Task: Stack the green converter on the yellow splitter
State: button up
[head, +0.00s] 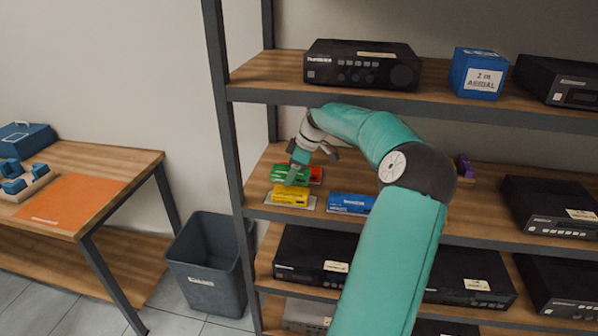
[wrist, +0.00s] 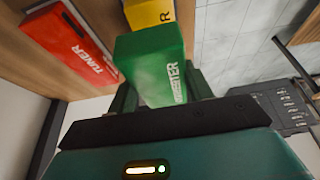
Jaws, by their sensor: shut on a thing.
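The green converter (head: 284,174) is a small box held in my gripper (head: 295,172) over the middle shelf. In the wrist view the green converter (wrist: 150,62) sits between the two fingers of my gripper (wrist: 163,95), its white lettering facing right. The yellow splitter (head: 290,196) lies on a pale mat at the shelf's front left. The green converter appears just above and behind it in the head view; I cannot tell whether they touch. In the wrist view the yellow splitter (wrist: 150,13) shows beyond the green converter, partly hidden by it.
A red tuner (wrist: 70,45) lies close beside the green converter; it also shows in the head view (head: 316,174). A blue box (head: 350,203) lies to the right of the yellow splitter. The upper shelf (head: 262,72) is overhead, and a shelf post (head: 228,150) stands at left.

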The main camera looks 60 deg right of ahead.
jog(key=shift+w+a+r, duration=0.1)
jog(key=shift+w+r, duration=0.05)
jog(key=shift+r, duration=0.15)
jog(key=shift+a+f, duration=0.1)
jog(key=shift+f, duration=1.55)
jog(key=shift+f, duration=0.7)
jog(key=o, duration=1.2)
